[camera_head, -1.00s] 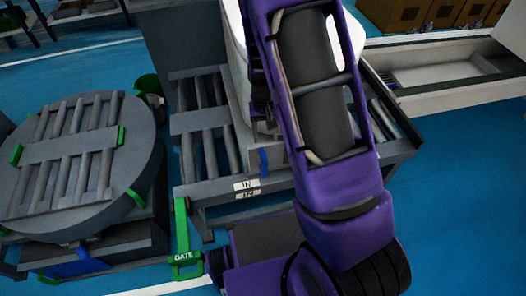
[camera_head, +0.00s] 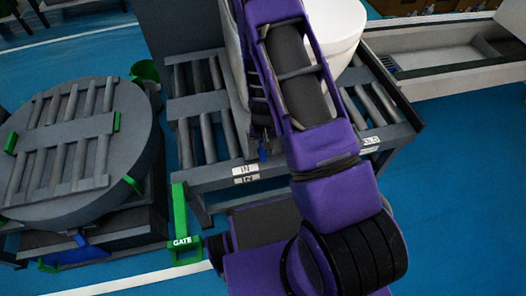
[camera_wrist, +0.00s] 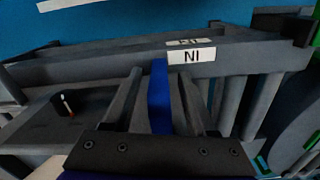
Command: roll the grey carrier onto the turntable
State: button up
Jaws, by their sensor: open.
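The turntable (camera_head: 78,150), a grey disc with rollers and green stops, stands at the left. The grey roller line (camera_head: 187,140) is to its right, with a white toilet (camera_head: 338,30) above it. The grey carrier beneath is mostly hidden by my purple arm; a dark flat plate in the wrist view (camera_wrist: 75,118) seems to be part of it. An upright blue tab (camera_wrist: 159,95) shows in the wrist view between the two dark fingers of my gripper (camera_wrist: 158,110). The fingers stand open, with gaps beside the tab. In the head view my arm mostly hides the gripper.
A green post marked GATE (camera_head: 181,230) stands between turntable and line at the front. White labels (camera_head: 246,174) mark the line's front edge. A pale trough (camera_head: 445,62) is at the back right. Blue floor is free at right.

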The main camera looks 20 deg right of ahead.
jog(key=shift+f, duration=0.65)
grip_shut()
dwell(1.0)
